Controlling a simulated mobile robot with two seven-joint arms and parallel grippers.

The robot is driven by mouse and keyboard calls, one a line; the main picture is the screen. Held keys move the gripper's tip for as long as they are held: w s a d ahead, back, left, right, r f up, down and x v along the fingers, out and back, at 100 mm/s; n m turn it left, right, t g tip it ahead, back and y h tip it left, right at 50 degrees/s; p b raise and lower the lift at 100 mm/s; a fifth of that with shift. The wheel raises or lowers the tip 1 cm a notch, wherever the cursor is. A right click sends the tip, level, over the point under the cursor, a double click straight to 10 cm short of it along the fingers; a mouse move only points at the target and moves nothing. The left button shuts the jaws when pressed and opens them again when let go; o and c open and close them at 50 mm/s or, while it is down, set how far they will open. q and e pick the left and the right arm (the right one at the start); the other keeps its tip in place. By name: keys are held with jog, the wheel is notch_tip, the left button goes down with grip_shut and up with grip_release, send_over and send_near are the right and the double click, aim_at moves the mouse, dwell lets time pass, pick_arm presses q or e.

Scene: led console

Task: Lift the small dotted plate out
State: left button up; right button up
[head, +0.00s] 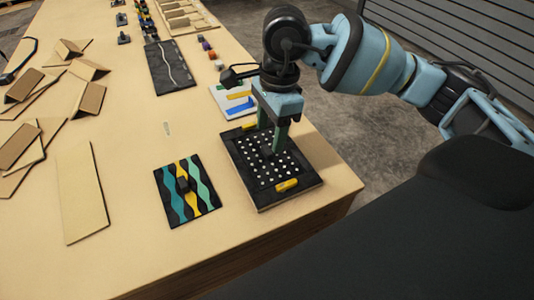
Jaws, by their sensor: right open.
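The small dotted plate (262,173) is black with rows of white dots. It lies flat inside a dark square console frame (265,202) near the table's right edge. A yellow piece (287,185) sits at its near side and another yellow piece (249,126) at its far side. My right gripper (273,140) points down over the far part of the plate, its green fingers open and nothing seen between them. Whether the fingertips touch the plate, I cannot tell. The gripper hides some of the dots. My left gripper is not in view.
A wavy-striped panel (187,190) lies left of the console. A white card with coloured shapes (234,101) lies just behind it. Cardboard pieces (82,190) cover the left side. A black board (170,67) and several small blocks lie farther back.

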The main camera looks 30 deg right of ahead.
aim_at(266, 150)
jog(key=shift+w+a+f, duration=0.1)
jog(key=shift+w+f, duration=0.05)
jog(key=shift+f, duration=1.15)
jog(key=shift+w+a+f, duration=0.1)
jog(key=shift+w+f, duration=0.05)
jog(key=shift+f, duration=1.1)
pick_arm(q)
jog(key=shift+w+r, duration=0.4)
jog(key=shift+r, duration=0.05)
pick_arm(e)
jog(key=c, duration=1.1)
jog(key=shift+r, duration=0.5)
jog(key=r, duration=0.2)
jog(key=shift+s+a+r, duration=0.3)
jog(key=shift+s, duration=0.1)
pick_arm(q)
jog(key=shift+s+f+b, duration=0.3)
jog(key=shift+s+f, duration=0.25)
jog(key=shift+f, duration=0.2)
pick_arm(e)
jog(key=s+a, duration=0.3)
jog(key=s, duration=0.1)
jog(key=s+a+r, duration=0.1)
jog(key=s+a, duration=0.2)
jog(key=s, duration=0.1)
jog(key=s+a, duration=0.3)
jog(key=s, duration=0.1)
jog(key=shift+r, duration=0.2)
